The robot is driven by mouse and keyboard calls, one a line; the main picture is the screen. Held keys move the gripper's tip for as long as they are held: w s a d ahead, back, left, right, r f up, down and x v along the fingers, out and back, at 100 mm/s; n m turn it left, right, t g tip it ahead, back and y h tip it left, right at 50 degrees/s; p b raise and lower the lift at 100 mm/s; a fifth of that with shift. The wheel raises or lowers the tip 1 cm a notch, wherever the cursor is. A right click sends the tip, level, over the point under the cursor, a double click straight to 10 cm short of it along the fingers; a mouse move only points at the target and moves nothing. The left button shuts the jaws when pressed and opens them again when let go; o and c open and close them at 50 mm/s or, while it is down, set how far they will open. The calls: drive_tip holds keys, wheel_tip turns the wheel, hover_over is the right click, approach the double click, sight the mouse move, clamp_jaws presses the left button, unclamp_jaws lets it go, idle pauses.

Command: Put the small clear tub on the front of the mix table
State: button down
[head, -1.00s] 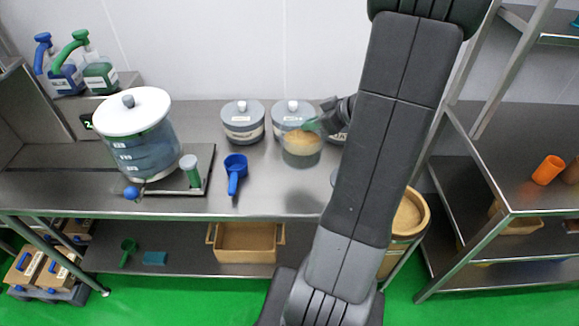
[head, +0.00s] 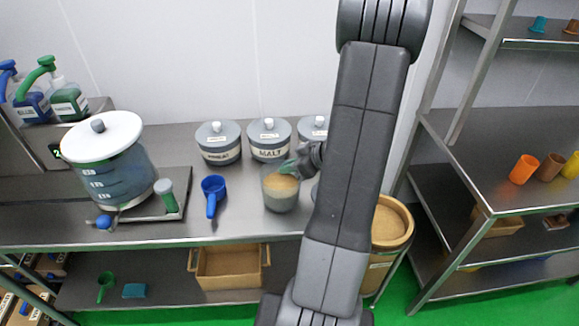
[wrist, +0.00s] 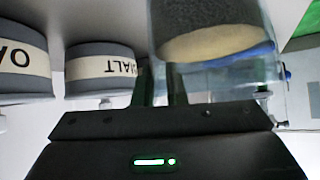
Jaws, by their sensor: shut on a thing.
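The small clear tub (head: 281,192) holds tan powder and is upright over the front half of the steel mix table (head: 237,225). My gripper (head: 290,168) is shut on its upper right side, partly hidden by my arm. In the wrist view, the tub (wrist: 215,45) fills the upper right, with the gripper's dark fingers (wrist: 162,88) against it. I cannot tell whether the tub's base touches the table.
Lidded grey jars, one marked MALT (head: 269,140), stand behind the tub. A blue scoop (head: 213,195) lies to its left, beside the large white-lidded vessel (head: 112,165). Bare tabletop lies in front of the tub. A tan-filled bin (head: 390,225) stands at the right.

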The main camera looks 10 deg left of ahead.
drive_tip(key=c, duration=1.5)
unclamp_jaws()
drive_tip(key=shift+o, duration=0.2)
drive_tip(key=shift+d+r, duration=0.3)
drive_tip(key=shift+r, duration=0.05)
drive_tip(key=p+v, duration=0.2)
drive_tip(key=v, duration=0.9)
drive_tip(key=shift+s+d, duration=0.1)
